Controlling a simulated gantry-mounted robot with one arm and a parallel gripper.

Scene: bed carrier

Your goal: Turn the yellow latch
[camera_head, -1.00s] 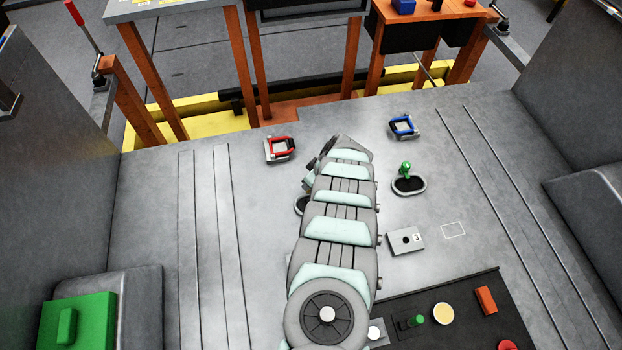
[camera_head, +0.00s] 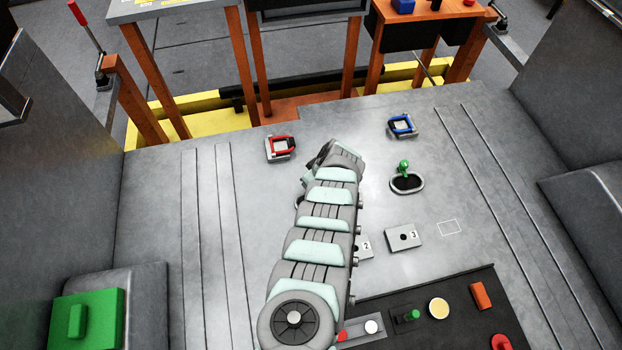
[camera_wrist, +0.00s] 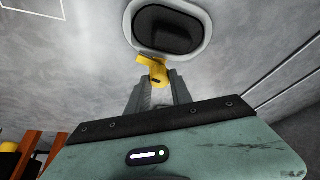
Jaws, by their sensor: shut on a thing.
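In the wrist view the yellow latch (camera_wrist: 153,70) sits at the near edge of a dark oval recess (camera_wrist: 168,30) with a pale rim. My gripper (camera_wrist: 158,84) is shut on the latch, and its fingers hide the lower part of it. In the head view my arm covers the latch and my gripper. Only a sliver of the oval recess shows there, left of my arm.
A red-framed latch (camera_head: 281,147) and a blue-framed latch (camera_head: 402,125) stand on the grey floor. A green lever (camera_head: 404,167) rises from another oval recess to the right.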

